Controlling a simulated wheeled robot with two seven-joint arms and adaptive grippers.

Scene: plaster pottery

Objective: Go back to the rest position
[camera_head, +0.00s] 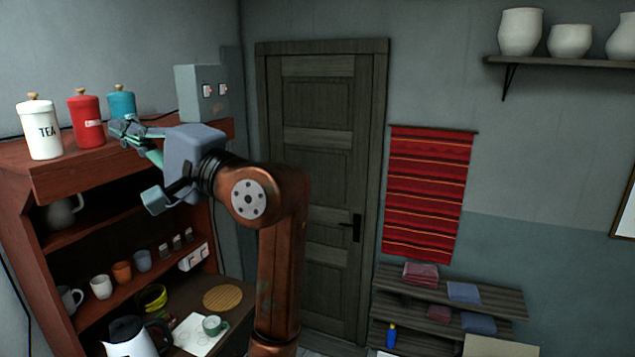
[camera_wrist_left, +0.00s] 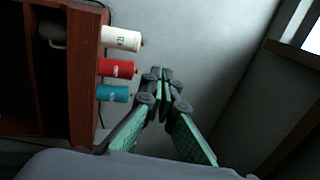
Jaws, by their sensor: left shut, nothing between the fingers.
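My left gripper (camera_head: 125,130) is raised at the top of the wooden cabinet, in front of the canisters in the head view. Its fingers are shut with nothing between them; the wrist view shows the closed fingertips (camera_wrist_left: 160,76) against bare wall. A white canister lettered TEA (camera_head: 40,130), a red canister (camera_head: 86,120) and a teal canister (camera_head: 121,102) stand on the cabinet top. In the wrist view the white (camera_wrist_left: 121,39), red (camera_wrist_left: 117,68) and teal (camera_wrist_left: 113,93) canisters are left of the fingers, apart from them. My right gripper is not in view.
The cabinet (camera_head: 85,172) holds mugs on a shelf. Below are a kettle (camera_head: 130,338), a green cup (camera_head: 214,325) and a round wooden board (camera_head: 222,298). A grey box (camera_head: 202,92) is behind the gripper. A door (camera_head: 318,190) and a low rack (camera_head: 450,310) are to the right.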

